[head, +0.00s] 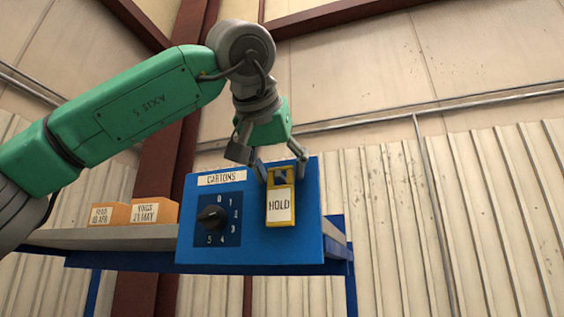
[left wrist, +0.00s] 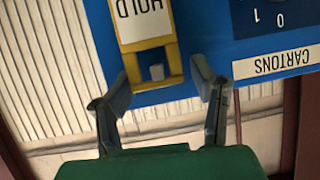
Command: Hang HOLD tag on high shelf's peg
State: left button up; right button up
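The yellow HOLD tag (head: 279,208) with a white label is upright against the blue CARTONS panel (head: 255,245) on the high shelf's front. In the left wrist view the tag (left wrist: 145,25) appears upside down. A small grey peg end (left wrist: 157,72) shows inside the opening of its yellow frame, so the frame surrounds the peg. My left gripper (head: 280,167) is at the tag's upper end. In the left wrist view its fingers (left wrist: 166,90) are spread wider than the tag, with a clear gap on the right side. My right gripper is not in view.
The panel also carries a black rotary dial (head: 212,218) with numbers. Two orange labelled cartons (head: 155,211) stand on the shelf (head: 100,238) left of the panel. A dark red column (head: 185,125) rises behind. The space right of the panel is clear before the corrugated wall.

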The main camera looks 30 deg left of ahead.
pick_arm(q)
jog(key=shift+w+a+f, duration=0.25)
jog(key=shift+w, duration=0.15)
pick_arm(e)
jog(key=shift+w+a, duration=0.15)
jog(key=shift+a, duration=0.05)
pick_arm(q)
jog(key=shift+s+r, duration=0.1)
jog(key=shift+s+d+r, duration=0.25)
jog(key=shift+s+r, duration=0.1)
jog(key=shift+s, duration=0.05)
jog(key=v, duration=1)
jog(key=shift+s+d, duration=0.2)
jog(key=shift+s, duration=0.05)
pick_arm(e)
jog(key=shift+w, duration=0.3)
pick_arm(q)
jog(key=shift+s+a+r, duration=0.1)
